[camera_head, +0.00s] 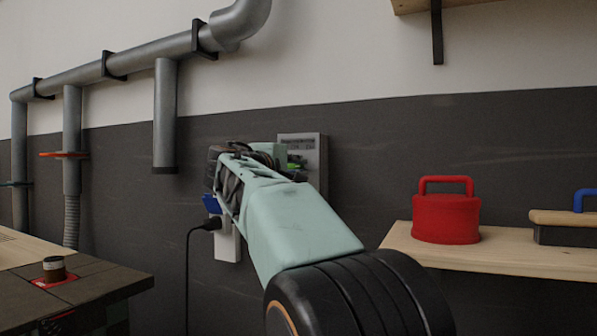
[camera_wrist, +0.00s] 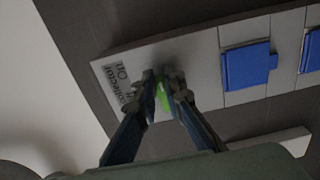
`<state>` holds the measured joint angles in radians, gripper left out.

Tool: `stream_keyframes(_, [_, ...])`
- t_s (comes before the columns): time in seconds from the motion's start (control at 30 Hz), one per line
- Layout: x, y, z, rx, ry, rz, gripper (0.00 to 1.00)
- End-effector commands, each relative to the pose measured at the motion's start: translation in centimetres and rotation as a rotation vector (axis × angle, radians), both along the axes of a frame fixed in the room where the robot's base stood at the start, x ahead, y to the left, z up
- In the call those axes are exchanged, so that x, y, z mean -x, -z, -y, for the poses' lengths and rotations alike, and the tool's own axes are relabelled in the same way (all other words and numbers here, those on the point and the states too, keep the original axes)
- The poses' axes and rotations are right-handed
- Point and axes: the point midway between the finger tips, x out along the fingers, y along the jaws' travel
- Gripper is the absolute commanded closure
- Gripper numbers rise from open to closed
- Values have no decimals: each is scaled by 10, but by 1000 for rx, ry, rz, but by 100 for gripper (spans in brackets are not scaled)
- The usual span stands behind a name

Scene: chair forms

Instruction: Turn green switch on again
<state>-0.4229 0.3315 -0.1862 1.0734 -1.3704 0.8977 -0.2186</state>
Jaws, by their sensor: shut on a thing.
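The green switch (camera_wrist: 163,97) shows in the wrist view as a bright green lever on a grey wall panel (camera_wrist: 205,55), beside a label that reads partly "collector" and "On". My gripper (camera_wrist: 161,76) has its two fingertips on either side of the green lever and is shut on it. In the head view my gripper (camera_head: 284,160) is at the grey panel (camera_head: 312,148) on the wall, and a bit of the green switch (camera_head: 294,167) shows beside it. My arm hides much of the panel there. The switch's exact position is hard to read.
Two blue switches (camera_wrist: 246,65) sit to the right on the panel. A black plug (camera_head: 212,224) and cable hang below my arm. A wooden shelf (camera_head: 520,260) at the right holds a red lidded object (camera_head: 446,212). Grey pipes (camera_head: 165,110) run along the wall at left.

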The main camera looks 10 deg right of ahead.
Motion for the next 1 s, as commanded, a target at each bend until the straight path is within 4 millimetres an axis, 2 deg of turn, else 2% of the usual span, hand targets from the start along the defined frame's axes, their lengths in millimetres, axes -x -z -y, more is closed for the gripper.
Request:
stream_keyframes(0.47, [0,-2,0,-11,-2,12,100])
stream_keyframes(0.5, [0,-2,0,-11,-2,12,90])
stream_keyframes(0.67, [0,-1,0,-11,-1,10,73])
stream_keyframes(1.0, [3,-1,-3,-11,-2,9,73])
